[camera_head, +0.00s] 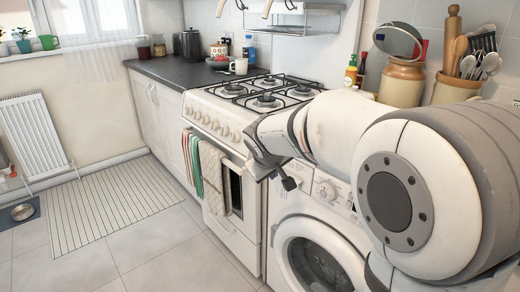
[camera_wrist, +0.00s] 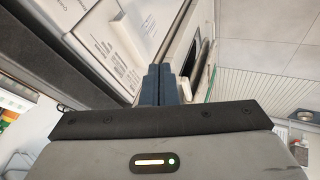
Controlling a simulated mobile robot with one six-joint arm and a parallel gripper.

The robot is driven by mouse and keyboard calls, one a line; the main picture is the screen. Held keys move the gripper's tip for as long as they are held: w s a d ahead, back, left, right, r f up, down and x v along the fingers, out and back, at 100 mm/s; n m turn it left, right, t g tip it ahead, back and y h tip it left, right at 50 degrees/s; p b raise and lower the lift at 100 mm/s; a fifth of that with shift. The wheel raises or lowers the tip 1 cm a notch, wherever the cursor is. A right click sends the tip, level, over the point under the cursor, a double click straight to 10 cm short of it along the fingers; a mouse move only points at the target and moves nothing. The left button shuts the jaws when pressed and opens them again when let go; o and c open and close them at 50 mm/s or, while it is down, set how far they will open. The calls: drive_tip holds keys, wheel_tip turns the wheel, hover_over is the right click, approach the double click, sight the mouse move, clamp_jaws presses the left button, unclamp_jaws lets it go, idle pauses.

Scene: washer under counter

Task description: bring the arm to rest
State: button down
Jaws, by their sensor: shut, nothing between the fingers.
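My arm reaches in from the right side of the head view, in front of the washing machine and the counter above it. My gripper (camera_head: 289,184) hangs in front of the washer's upper panel, close to the right side of the stove. In the wrist view my gripper (camera_wrist: 160,72) has its two dark fingers pressed together, with nothing between them. The washing machine (camera_head: 285,232) has its round door shut; my arm hides part of its panel and right side.
A ribbed mat (camera_head: 122,212) lies on the tiled floor. A radiator (camera_head: 33,135) is at the left wall. The floor before the stove is clear.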

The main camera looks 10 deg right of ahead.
drive_tip(key=s+d+r+m+g+p, duration=0.1)
drive_tip(key=s+r+m+p, duration=0.1)
drive_tip(key=s+r+p, duration=0.3)
drive_tip(key=s+d+r+m+g+y+p, duration=0.1)
drive_tip(key=s+r+p, duration=0.4)
drive_tip(key=s, duration=0.8)
drive_tip(key=s+d+r+m+g+y+p, duration=0.1)
drive_tip(key=s+d+r+m+g+p, duration=0.1)
drive_tip(key=s+r+p, duration=0.3)
drive_tip(key=s+d+p, duration=0.1)
drive_tip(key=s+p, duration=0.3)
drive_tip(key=p, duration=0.1)
drive_tip(key=shift+s+d+r+m, duration=0.2)
drive_tip(key=shift+s+r+m, duration=0.1)
drive_tip(key=shift+r, duration=0.1)
